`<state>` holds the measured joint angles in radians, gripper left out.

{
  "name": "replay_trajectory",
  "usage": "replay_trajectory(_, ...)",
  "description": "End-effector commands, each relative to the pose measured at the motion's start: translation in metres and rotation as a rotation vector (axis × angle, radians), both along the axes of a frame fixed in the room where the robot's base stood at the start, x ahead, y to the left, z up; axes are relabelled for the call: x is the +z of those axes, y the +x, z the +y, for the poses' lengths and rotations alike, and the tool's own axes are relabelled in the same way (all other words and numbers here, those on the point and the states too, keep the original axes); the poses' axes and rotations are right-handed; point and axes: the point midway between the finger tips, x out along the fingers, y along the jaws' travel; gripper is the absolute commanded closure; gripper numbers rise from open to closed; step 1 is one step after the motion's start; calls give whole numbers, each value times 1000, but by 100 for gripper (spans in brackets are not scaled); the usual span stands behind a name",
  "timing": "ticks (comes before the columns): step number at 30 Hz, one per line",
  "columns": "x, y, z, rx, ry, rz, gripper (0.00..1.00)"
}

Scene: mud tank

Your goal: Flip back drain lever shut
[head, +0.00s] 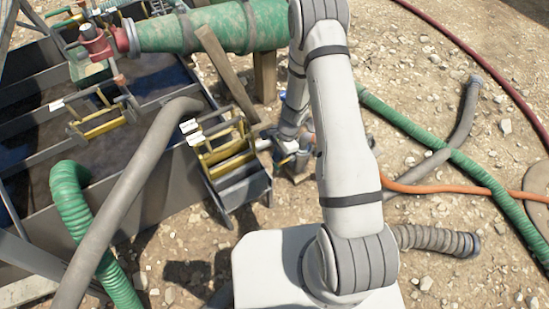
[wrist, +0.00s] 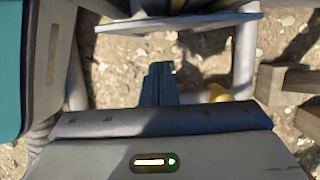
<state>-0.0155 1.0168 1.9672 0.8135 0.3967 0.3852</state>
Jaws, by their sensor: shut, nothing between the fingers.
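My gripper (wrist: 159,70) shows in the wrist view as dark narrow fingers closed together, with nothing between them. In the head view my gripper (head: 284,152) is beside the right end of the mud tank (head: 120,196), partly hidden by my arm. A small yellow piece (wrist: 218,93) lies just right of the fingers in the wrist view, apart from them; it may be part of the drain lever, but I cannot tell. No lever can be made out clearly in either view. Yellow fittings with white tags (head: 228,157) sit at the tank end, left of my gripper.
A pale plate edge (wrist: 180,22) and a grey pipe (wrist: 245,55) lie beyond the fingers. Wooden beams (wrist: 290,85) stand at the right, a teal part (wrist: 10,70) at the left. A green hose (head: 440,145) and an orange hose (head: 450,188) cross the stony ground.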

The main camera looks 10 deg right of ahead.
Motion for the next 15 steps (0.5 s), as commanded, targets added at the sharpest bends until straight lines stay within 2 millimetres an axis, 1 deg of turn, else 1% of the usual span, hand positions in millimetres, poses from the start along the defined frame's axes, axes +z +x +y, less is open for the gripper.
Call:
replay_trajectory(1, 15, 2, -3, -1, 0, -2, 100)
replay_trajectory(6, 37, 4, -10, 0, 0, -1, 100)
replay_trajectory(10, 44, 5, -13, -1, 0, -1, 100)
replay_trajectory(15, 45, 5, -13, 1, 0, 0, 100)
